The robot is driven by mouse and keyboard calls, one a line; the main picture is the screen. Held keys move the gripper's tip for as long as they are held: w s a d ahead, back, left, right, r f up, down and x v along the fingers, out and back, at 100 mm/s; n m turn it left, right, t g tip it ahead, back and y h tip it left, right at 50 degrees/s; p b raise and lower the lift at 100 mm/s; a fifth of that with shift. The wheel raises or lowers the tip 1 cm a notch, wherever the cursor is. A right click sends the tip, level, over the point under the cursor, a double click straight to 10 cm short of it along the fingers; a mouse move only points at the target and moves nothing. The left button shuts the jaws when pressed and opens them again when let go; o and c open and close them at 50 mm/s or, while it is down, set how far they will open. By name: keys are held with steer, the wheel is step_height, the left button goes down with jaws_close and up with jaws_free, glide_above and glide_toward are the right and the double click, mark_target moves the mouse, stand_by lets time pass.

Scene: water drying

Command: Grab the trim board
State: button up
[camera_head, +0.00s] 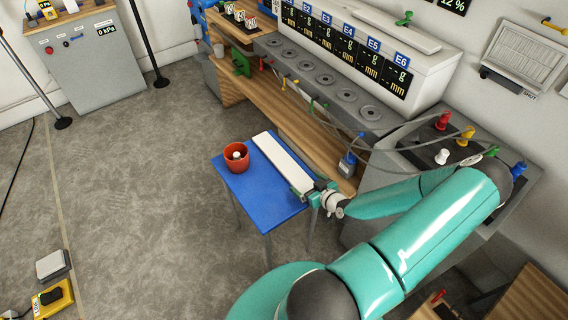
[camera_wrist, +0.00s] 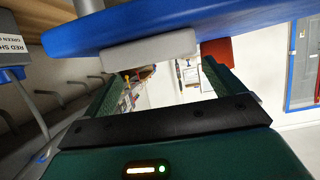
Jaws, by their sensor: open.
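The trim board is a long white strip (camera_head: 282,160) lying along the right side of a small blue table (camera_head: 250,196). My gripper (camera_head: 313,193) is at the board's near end, at the table's right edge. In the wrist view the board's pale end (camera_wrist: 150,52) lies against the blue tabletop (camera_wrist: 190,22), which shows at the top of the picture. My open green fingers (camera_wrist: 162,76) point toward this end, one near each side of it. I cannot tell whether the fingertips overlap the board. No contact is visible.
A red-orange pot (camera_head: 236,157) with a white knob-like thing inside stands on the table left of the board; its side also shows in the wrist view (camera_wrist: 217,52). A wooden bench (camera_head: 290,115) with a row of scales runs behind.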

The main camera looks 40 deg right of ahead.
mark_target(297, 176)
steer(key=x, duration=0.6)
steer(key=c, duration=1.2)
steer(key=shift+c, duration=0.2)
steer(key=shift+r, duration=0.1)
